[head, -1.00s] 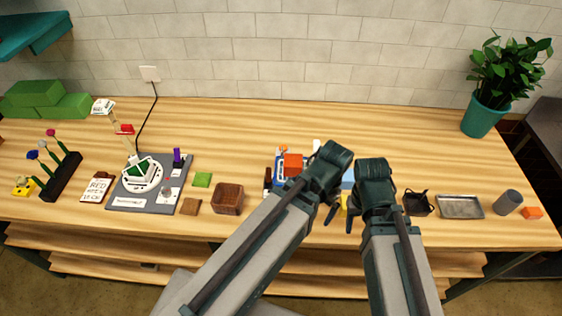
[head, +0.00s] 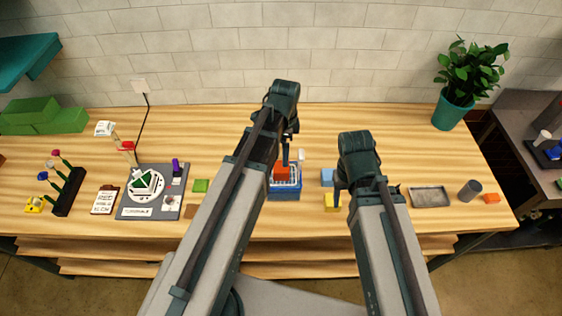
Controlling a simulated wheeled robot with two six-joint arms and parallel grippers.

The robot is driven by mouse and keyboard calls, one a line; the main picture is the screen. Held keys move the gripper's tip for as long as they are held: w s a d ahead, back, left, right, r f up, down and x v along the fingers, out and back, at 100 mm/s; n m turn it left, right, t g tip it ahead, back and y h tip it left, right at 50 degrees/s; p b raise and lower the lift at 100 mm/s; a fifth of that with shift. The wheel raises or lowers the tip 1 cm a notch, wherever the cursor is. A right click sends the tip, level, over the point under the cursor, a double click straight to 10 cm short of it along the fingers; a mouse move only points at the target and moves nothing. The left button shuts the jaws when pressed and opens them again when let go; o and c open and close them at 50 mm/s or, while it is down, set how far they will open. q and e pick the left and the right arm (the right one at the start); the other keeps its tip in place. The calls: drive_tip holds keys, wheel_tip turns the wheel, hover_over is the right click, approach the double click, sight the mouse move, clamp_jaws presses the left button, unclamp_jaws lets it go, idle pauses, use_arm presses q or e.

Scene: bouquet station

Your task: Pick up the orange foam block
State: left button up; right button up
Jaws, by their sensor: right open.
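A small orange block (head: 491,198) lies near the right end of the bench, beside a grey cylinder (head: 470,190). A red-orange block (head: 282,172) sits in or on a blue container (head: 286,192) near the middle; I cannot tell which of the two is foam. My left gripper (head: 287,152) points down over the blue container, very near the red-orange block; its jaw state and any contact are unclear. My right gripper (head: 337,196) is open, pointing down close to a yellow block (head: 331,203), well left of the small orange block.
A grey metal tray (head: 430,197) lies left of the cylinder. A light blue block (head: 327,177) is behind the yellow one. A potted plant (head: 455,105) stands at the back right. A grey mat (head: 130,205) and a flower rack (head: 70,192) are at the left.

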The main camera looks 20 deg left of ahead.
sight(281, 167)
use_arm(q)
drive_tip(key=shift+m, duration=0.3)
drive_tip(key=f+b, duration=0.2)
drive_tip(key=b, duration=0.1)
drive_tip(key=f+b, duration=0.2)
drive_tip(key=f, duration=0.1)
drive_tip(key=f+b, duration=0.3)
drive_tip(key=shift+w+a+b, duration=0.35)
use_arm(e)
wheel_tip(281, 167, down, 8)
use_arm(q)
drive_tip(key=shift+f, duration=0.1)
drive_tip(key=f+b, duration=0.5)
drive_tip(key=shift+w+a, duration=0.25)
use_arm(e)
wheel_tip(281, 167, down, 5)
drive_tip(key=shift+f, duration=0.1)
use_arm(q)
clamp_jaws()
drive_tip(key=shift+r, duration=0.1)
